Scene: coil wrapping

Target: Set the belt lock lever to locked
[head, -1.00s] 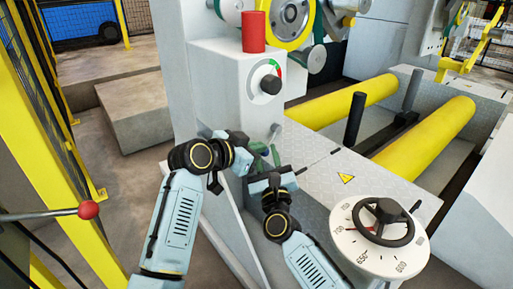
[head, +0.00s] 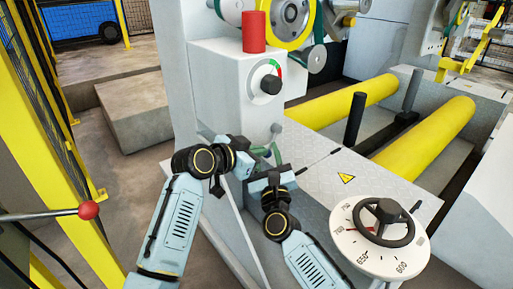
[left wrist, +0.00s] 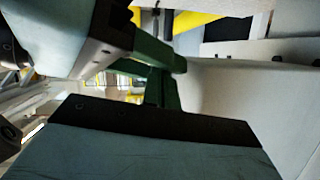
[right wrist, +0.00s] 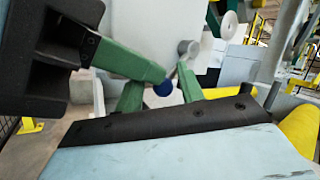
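A small grey lever with a round end (head: 276,129) sits at the lower front corner of the white control box (head: 222,85). It is probably the belt lock lever. It also shows in the right wrist view (right wrist: 188,48), just beyond the green fingertips. My left gripper (head: 262,152) is right below the lever; its green fingers (left wrist: 162,72) overlap in the left wrist view, so their gap is hidden. My right gripper (head: 276,158) is close beside it, with green fingers (right wrist: 172,78) apart. A blue round end (right wrist: 163,88) shows between them. Contact with the lever cannot be told.
A red cylinder (head: 254,32) stands on the box above a black knob with a green-red scale (head: 270,84). A numbered dial with a black handwheel (head: 380,235) is at right. Yellow rollers (head: 430,138) lie behind. A red-balled lever (head: 88,209) is at left.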

